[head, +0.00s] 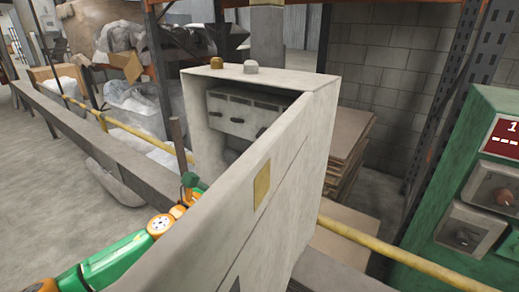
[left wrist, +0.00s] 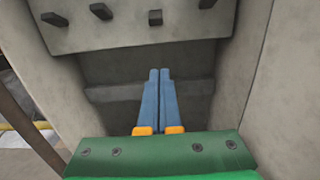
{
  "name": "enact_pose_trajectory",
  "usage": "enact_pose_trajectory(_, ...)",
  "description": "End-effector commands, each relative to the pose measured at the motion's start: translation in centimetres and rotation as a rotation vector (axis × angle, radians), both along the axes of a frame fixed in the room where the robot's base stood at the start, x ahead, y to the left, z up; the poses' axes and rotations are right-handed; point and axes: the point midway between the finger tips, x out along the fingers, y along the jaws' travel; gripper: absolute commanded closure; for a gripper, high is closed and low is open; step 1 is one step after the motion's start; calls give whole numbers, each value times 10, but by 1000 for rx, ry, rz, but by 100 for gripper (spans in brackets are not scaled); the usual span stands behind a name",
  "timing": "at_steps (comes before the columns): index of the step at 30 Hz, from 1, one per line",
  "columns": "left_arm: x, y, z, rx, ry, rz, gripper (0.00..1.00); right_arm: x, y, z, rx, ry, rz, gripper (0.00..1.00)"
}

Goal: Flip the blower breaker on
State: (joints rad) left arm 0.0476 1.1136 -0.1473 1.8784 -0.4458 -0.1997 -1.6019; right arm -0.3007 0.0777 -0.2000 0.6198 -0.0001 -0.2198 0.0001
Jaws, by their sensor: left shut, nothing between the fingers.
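The grey breaker box (head: 195,120) stands open, its door (head: 285,175) swung out toward me. A breaker panel (head: 228,104) with a row of dark levers sits in its upper part. In the left wrist view the panel (left wrist: 130,38) is at the top with several levers. My right gripper is out of view.
A yellow rail (head: 375,245) runs past the box. A green cabinet (head: 470,180) with a red display and knobs is at the right. Flat cardboard (head: 345,150) is stacked behind the box. The box's side walls (left wrist: 245,90) flank my left gripper.

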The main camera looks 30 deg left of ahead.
Motion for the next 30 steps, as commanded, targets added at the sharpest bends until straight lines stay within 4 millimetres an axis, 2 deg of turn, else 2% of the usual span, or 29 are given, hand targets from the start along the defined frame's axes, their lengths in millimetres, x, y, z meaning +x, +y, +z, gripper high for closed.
enact_pose_trajectory(5,14,1,6,-7,-3,6,100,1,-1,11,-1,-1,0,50)
enact_pose_trajectory(10,49,-6,9,-9,-3,4,100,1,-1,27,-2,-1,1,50)
enact_pose_trajectory(17,98,-14,7,-7,-2,2,100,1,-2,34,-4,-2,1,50)
enact_pose_trajectory(21,91,-13,32,-2,2,-1,100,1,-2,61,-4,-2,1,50)
enact_pose_trajectory(25,86,-12,41,-3,1,-1,100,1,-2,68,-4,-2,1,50)
enact_pose_trajectory(30,84,-12,42,-4,3,1,100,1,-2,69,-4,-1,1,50)
